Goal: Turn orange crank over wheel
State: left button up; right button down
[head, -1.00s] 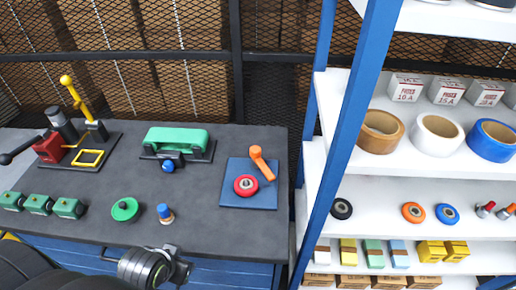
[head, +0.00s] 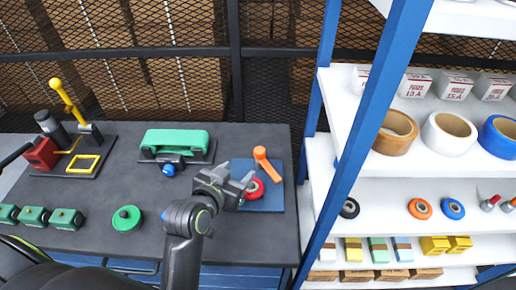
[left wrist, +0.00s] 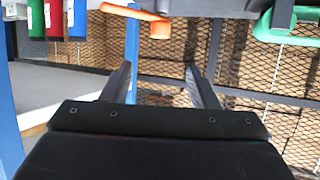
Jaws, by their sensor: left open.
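The orange crank (head: 265,163) rises from a blue square plate (head: 268,205) at the right end of the dark table, its arm slanting down to the right. The red wheel (head: 256,188) sits on the same plate, just left of and nearer than the crank; my gripper hides part of it. My left gripper (head: 237,178) is open and empty, left of the wheel, with its fingers pointing toward the plate; I cannot tell if it touches the wheel. In the left wrist view the open fingers (left wrist: 158,76) have nothing between them, and the orange crank (left wrist: 155,22) shows beyond them at the top. My right gripper is out of view.
A green belt device (head: 176,141) stands at the back of the table (head: 100,180). A green disc (head: 127,218) lies left of my arm. A yellow lever fixture (head: 68,95) and green blocks (head: 34,217) are farther left. A blue shelf post (head: 349,165) stands right of the plate.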

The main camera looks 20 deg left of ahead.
aim_at(259, 151)
pick_arm(q)
jog(key=p+x, duration=0.2)
jog(key=x, duration=1.2)
jog(key=shift+w, duration=0.1)
jog(key=shift+w+d+f, duration=0.1)
jog(key=shift+w+f, duration=0.15)
jog(key=shift+w, duration=0.35)
grip_shut()
